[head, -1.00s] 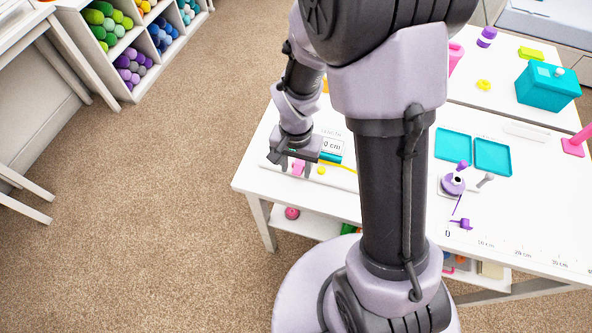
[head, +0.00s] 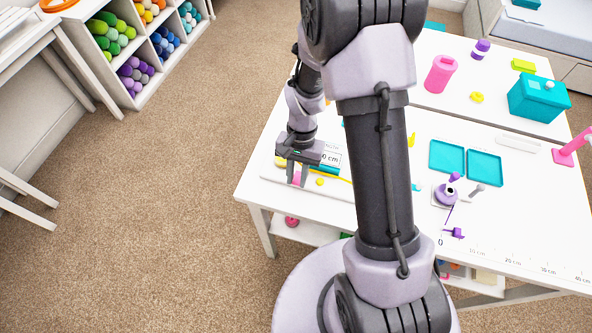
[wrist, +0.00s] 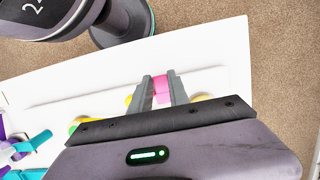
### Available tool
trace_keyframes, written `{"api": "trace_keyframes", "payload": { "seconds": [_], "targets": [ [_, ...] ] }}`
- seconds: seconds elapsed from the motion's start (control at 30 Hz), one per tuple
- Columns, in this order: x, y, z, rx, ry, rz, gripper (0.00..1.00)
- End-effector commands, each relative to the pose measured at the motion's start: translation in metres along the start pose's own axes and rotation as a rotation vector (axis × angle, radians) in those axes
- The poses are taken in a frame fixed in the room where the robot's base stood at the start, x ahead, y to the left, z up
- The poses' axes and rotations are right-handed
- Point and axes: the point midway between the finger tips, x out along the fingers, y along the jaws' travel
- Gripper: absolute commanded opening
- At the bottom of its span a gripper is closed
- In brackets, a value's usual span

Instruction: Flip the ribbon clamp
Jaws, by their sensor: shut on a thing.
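A pink block (head: 298,178), apparently the ribbon clamp, is on a long white board (head: 335,190) at the left end of the table. My gripper (head: 297,181) points down over the board with its fingers on either side of the pink block. In the wrist view the pink block (wrist: 162,88) sits between the two grey fingers (wrist: 161,82), which are shut on it. A yellow ribbon (head: 340,178) runs along the board, with a teal bar (head: 328,169) near it. The fingers hide part of the block, and I cannot tell its tilt.
Teal trays (head: 447,156), a purple spool (head: 446,195), a pink jar (head: 440,74) and a teal box (head: 538,98) are on the table further right. Open carpet (head: 150,220) lies to the left.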

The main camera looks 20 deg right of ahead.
Motion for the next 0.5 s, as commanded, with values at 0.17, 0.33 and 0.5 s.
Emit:
{"api": "trace_keyframes", "payload": {
  "seconds": [0.17, 0.33, 0.5],
  "targets": [
    [-0.0087, -0.0001, -0.0054, 0.001, -0.164, -0.001, 0.0],
    [-0.0058, -0.0007, -0.0073, -0.003, -0.2, -0.003, 0.0],
    [-0.0052, -0.0007, -0.0075, -0.003, -0.198, -0.002, 0.0]
  ]
}}
